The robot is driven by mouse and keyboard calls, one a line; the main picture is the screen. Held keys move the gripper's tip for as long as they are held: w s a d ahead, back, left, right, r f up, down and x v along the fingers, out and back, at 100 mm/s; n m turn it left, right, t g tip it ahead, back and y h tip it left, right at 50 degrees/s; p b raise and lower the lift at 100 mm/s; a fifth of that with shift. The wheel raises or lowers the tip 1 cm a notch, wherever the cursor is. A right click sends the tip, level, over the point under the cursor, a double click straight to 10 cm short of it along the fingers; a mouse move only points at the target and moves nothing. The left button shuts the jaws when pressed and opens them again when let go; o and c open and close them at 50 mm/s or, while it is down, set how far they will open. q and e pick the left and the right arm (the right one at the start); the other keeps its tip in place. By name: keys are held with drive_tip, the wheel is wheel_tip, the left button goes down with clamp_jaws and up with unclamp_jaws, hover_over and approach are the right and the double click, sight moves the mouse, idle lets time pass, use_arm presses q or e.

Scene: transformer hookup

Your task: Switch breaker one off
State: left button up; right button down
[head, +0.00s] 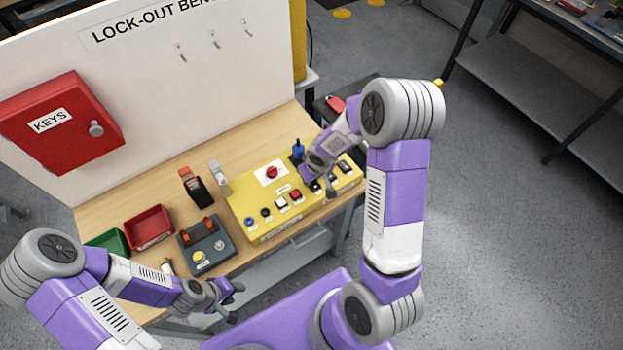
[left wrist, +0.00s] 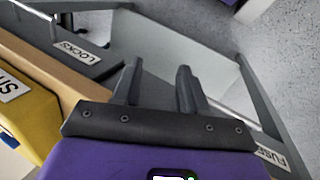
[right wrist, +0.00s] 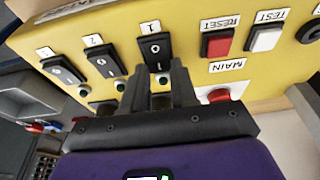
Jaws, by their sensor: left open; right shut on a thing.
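The yellow breaker panel (head: 275,227) lies on the bench. Breaker one (right wrist: 155,48) is a black rocker under a "1" label in the right wrist view, with the "2" rocker (right wrist: 106,63) and another (right wrist: 64,72) to its left. Whether the rockers are on or off is unclear. My right gripper (right wrist: 171,76) is at the lower end of breaker one, its fingers close together on a small dark part that they mostly hide. In the head view its arm covers part of the panel. My left gripper (head: 236,302) is open and empty at the bench front; it also shows in the left wrist view (left wrist: 157,75).
Red reset (right wrist: 218,43) and white test (right wrist: 265,38) buttons are right of breaker one. A dark grey box (head: 207,245), red bin (head: 149,228) and green bin (head: 108,243) stand left on the bench. A red key cabinet (head: 65,125) hangs behind. Open drawers lie below the front edge.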

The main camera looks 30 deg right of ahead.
sight(316, 187)
drive_tip(key=c, duration=0.9)
unclamp_jaws()
drive_tip(key=p+v, duration=0.1)
drive_tip(key=v, duration=0.6)
drive_tip(key=shift+s+r, duration=0.1)
drive_tip(key=shift+r, duration=0.2)
